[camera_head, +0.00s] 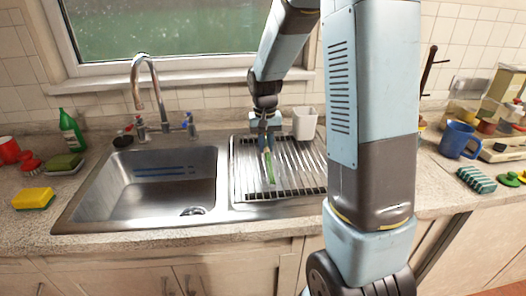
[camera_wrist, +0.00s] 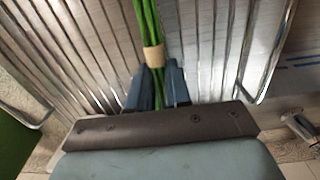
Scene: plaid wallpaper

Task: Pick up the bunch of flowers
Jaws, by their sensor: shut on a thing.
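The bunch of flowers shows as thin green stems (camera_head: 269,168) below my gripper (camera_head: 266,143), over the drainboard rack in the head view. In the wrist view, the green stems (camera_wrist: 146,22) are bound by a beige band (camera_wrist: 153,58). The blue-grey fingers of my gripper (camera_wrist: 160,86) are shut on the stems beside the band. I see no blossoms in either view. I cannot tell whether the stems touch the rack.
A metal rack (camera_head: 308,175) lies right of the empty steel sink (camera_head: 150,205). A white cup (camera_head: 304,123) stands behind the rack. The faucet (camera_head: 146,85) rises behind the sink. A blue mug (camera_head: 458,139) and a striped sponge (camera_head: 477,180) are at right.

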